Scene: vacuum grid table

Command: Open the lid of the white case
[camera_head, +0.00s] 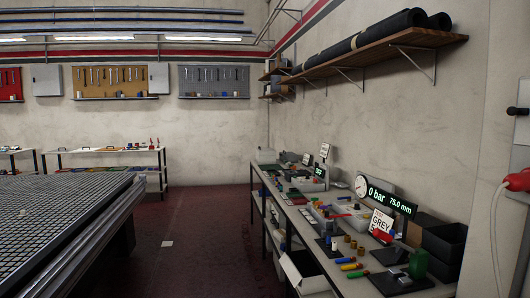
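I cannot tell for sure which thing is the white case. A small pale box (266,156) sits at the far end of the right-hand workbench, too small to show whether its lid is shut. A white box (308,281) is low beside the bench's near leg, partly cut off by the bottom edge. Neither of my grippers is in view.
The workbench (325,262) along the right wall is crowded with tools, trays, a gauge and a display (388,200). A large grid table (50,215) fills the lower left. A shelf (375,45) holds black rolls.

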